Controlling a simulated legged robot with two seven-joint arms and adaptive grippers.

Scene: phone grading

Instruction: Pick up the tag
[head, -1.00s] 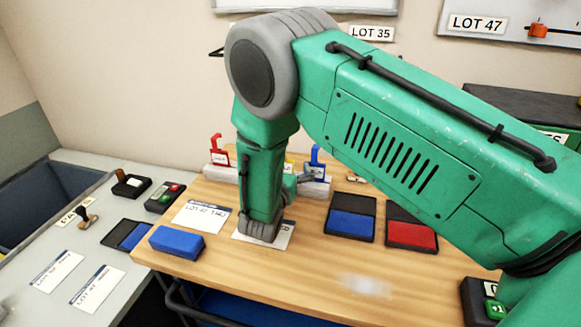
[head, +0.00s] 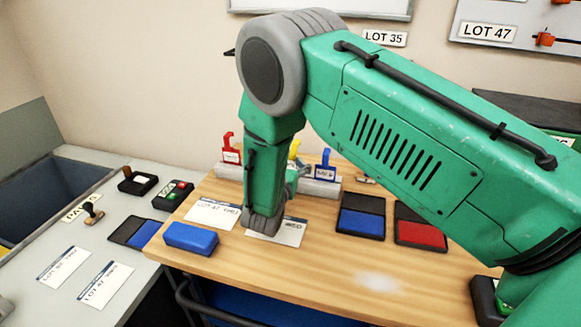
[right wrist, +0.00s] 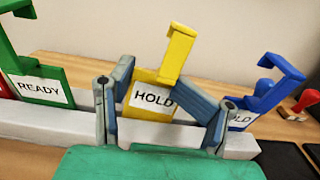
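A yellow tag (right wrist: 160,85) labelled HOLD stands in a pale rack (right wrist: 70,125) in the right wrist view. A green tag (right wrist: 38,75) labelled READY is left of it, and a blue tag (right wrist: 262,98) is to the right. In the head view the red tag (head: 231,150) and blue tag (head: 325,165) show; my right arm hides the green one and most of the yellow tag (head: 294,149). My right gripper (right wrist: 152,85) is open, its fingers on either side of the yellow tag; contact is unclear. My left gripper is out of view.
On the wooden table lie two printed cards (head: 212,213), a blue block (head: 190,238), a blue pad (head: 361,222) and a red pad (head: 421,232). A grey side table (head: 60,225) holds stamps and cards. The table front is clear.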

